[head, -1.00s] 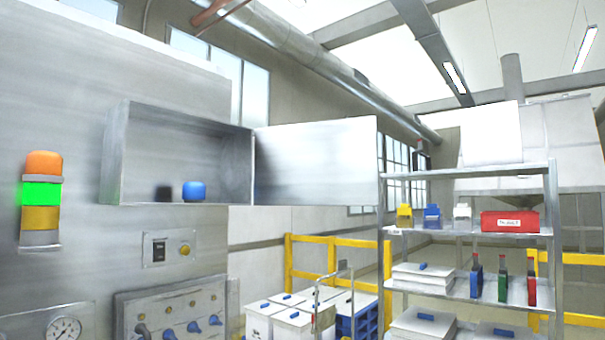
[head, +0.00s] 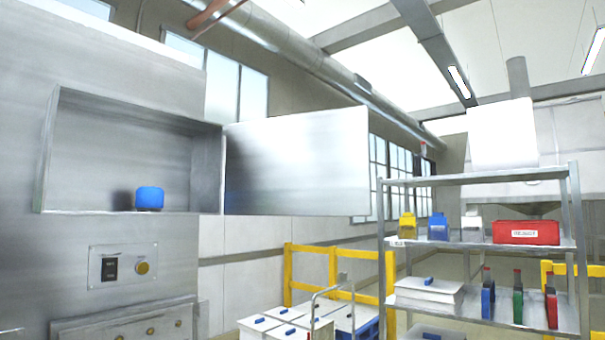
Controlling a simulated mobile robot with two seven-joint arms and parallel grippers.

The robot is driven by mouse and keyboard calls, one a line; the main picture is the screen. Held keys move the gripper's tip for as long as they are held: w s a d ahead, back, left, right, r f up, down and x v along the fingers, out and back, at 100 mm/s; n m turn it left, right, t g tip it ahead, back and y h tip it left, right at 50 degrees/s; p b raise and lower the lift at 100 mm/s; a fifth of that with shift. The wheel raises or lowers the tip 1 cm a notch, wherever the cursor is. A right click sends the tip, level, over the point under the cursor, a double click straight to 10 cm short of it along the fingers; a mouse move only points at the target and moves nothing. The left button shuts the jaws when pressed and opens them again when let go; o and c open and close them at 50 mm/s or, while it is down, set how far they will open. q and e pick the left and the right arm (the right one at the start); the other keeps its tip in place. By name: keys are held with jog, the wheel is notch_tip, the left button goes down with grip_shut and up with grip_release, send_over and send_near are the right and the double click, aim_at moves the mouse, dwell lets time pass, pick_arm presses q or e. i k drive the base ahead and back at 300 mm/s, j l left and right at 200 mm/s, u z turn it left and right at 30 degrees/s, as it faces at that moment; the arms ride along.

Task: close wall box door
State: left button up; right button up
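The grey metal wall box (head: 130,130) hangs on the metal wall at the left of the head view, its front open. Its flat door (head: 300,165) stands wide open, hinged at the box's right edge and reaching out to the right. A blue rounded object (head: 149,198) sits on the box floor, right of the middle. Neither of my grippers shows in the head view.
A switch plate (head: 123,266) and a control panel (head: 125,325) are on the wall below the box. A metal shelf rack (head: 480,178) with bottles and a red bin (head: 525,232) stands at the right. Yellow railing (head: 333,260) and white boxes (head: 275,328) are behind.

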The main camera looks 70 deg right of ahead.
aim_at(318, 164)
jog(key=l, duration=0.6)
jog(key=l+u, duration=0.15)
jog(key=l, duration=0.45)
jog(key=k+l, duration=0.1)
jog(key=l, duration=0.5)
jog(key=k+l+u, duration=0.15)
jog(key=l, duration=1.05)
jog(key=k+l+u, duration=0.15)
jog(key=l, duration=0.4)
